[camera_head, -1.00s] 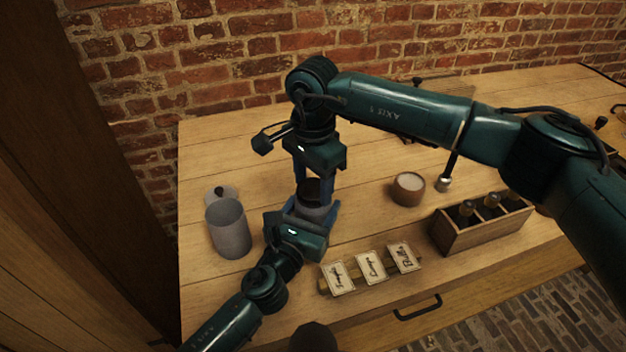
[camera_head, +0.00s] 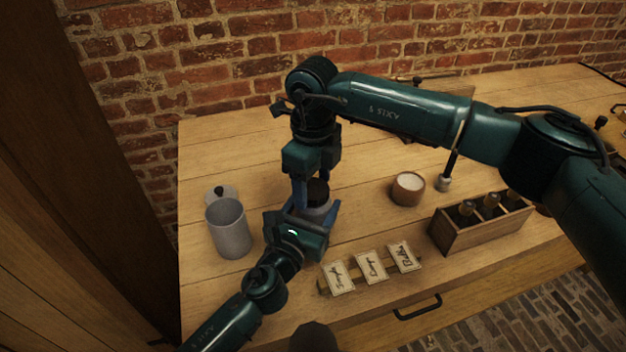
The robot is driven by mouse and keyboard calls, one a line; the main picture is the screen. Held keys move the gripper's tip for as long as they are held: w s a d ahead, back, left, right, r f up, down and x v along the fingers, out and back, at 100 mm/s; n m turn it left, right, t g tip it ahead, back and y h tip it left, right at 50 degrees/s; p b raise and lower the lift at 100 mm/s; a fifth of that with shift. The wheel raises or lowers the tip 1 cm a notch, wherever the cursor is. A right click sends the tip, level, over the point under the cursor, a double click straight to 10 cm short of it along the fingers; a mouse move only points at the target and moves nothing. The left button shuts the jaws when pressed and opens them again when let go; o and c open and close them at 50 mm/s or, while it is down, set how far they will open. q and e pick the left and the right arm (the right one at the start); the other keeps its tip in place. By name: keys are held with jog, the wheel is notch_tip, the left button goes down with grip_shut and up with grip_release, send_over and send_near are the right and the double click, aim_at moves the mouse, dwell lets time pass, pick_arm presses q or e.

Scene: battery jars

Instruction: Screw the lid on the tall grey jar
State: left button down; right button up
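A grey jar (camera_head: 316,213) stands between the fingers of my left gripper (camera_head: 304,216), which is shut on it from the front. A dark round lid (camera_head: 318,190) sits at the jar's mouth. My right gripper (camera_head: 312,184) points down from above with its fingers around the dark lid; one finger is partly hidden. I cannot tell whether the lid is seated level or threaded. Another grey jar (camera_head: 230,232), tall and open-topped, stands at the left. A pale lid with a dark knob (camera_head: 220,193) lies behind it.
A small round pot with white contents (camera_head: 408,188) stands to the right, beside a dark upright tool (camera_head: 446,178). A wooden box with several bottles (camera_head: 478,230) is at the right. Lettered cards (camera_head: 370,267) stand near the front edge. The back left of the table (camera_head: 225,145) is clear.

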jog(key=o, duration=0.3)
notch_tip(320, 180, up, 12)
dwell(0.6)
pick_arm(q)
jog(key=shift+c, duration=1.3)
grip_release()
